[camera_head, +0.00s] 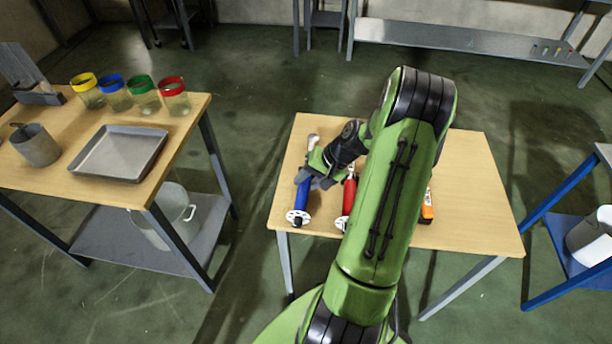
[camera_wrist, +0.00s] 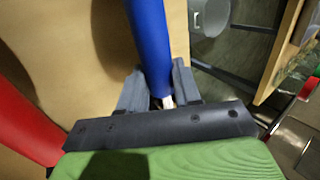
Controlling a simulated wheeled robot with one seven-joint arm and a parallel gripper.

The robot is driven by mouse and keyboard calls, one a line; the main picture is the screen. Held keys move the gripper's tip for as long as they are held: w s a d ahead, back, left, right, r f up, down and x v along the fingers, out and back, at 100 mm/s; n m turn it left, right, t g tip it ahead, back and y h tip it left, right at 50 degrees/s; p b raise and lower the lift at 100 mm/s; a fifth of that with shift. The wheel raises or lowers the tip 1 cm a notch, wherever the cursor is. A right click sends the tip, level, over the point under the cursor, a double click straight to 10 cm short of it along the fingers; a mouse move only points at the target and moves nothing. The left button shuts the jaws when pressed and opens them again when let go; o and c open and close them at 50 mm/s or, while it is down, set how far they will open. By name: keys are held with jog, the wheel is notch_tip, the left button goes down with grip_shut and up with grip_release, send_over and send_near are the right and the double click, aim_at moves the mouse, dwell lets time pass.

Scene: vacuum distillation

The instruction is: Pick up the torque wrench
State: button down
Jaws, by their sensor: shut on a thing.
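A long tool with a blue handle (camera_head: 302,195), which looks like the torque wrench, lies along the left side of the middle wooden table (camera_head: 475,190). Its pale head (camera_head: 312,141) shows beyond my gripper, and a white disc is at its near end. My gripper (camera_head: 312,178) is shut on the blue-handled tool. In the wrist view, the two grey fingers (camera_wrist: 158,86) sit on either side of the blue handle (camera_wrist: 148,38). I cannot tell whether it is clear of the tabletop.
A red-handled tool (camera_head: 349,193) lies close by on the right, partly behind my arm. An orange item (camera_head: 428,207) is farther right. The left table holds a tray (camera_head: 120,153), a cup (camera_head: 35,145) and several coloured-lid jars. The middle table's right side is clear.

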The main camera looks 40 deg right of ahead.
jog(key=shift+r, duration=0.1)
notch_tip(320, 180, up, 10)
jog(key=p, duration=0.3)
jog(key=c, duration=1.4)
grip_release()
grip_shut()
